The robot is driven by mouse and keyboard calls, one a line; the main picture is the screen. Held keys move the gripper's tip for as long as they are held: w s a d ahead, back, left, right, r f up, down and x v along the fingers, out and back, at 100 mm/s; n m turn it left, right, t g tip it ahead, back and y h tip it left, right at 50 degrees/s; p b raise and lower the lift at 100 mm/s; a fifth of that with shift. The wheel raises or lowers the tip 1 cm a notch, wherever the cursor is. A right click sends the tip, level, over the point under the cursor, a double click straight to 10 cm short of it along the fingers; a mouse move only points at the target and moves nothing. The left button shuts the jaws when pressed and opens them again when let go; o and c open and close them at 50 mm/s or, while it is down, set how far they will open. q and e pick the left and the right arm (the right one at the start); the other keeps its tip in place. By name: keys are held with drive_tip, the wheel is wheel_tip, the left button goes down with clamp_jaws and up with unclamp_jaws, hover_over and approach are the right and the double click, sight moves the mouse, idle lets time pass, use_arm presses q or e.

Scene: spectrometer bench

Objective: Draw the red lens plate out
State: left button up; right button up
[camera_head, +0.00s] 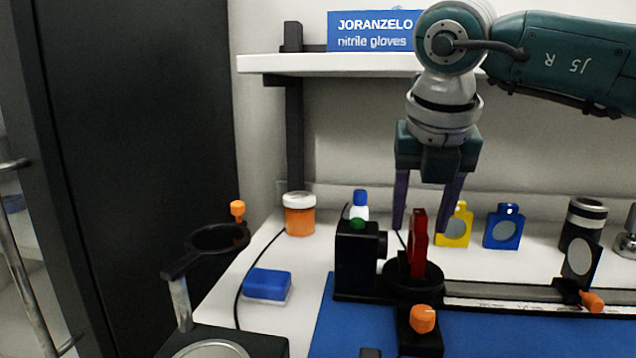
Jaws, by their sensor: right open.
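The red lens plate (418,242) stands upright in a round black holder (412,278) on the rail. I see it nearly edge-on. My right gripper (424,230) points down over it, with its two dark fingers apart. In the picture one finger is left of the plate and the other right of it. The fingertips reach about the height of the plate's upper part. I cannot tell whether either finger touches it. My left gripper is not in view.
A black box with a green button (357,258) stands just left of the holder. A yellow plate (458,226) and a blue plate (503,228) stand behind to the right. An orange knob (423,318) is in front. A shelf (330,64) hangs above.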

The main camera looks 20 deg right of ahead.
sight(416, 231)
drive_tip(key=shift+x, duration=1.75)
clamp_jaws()
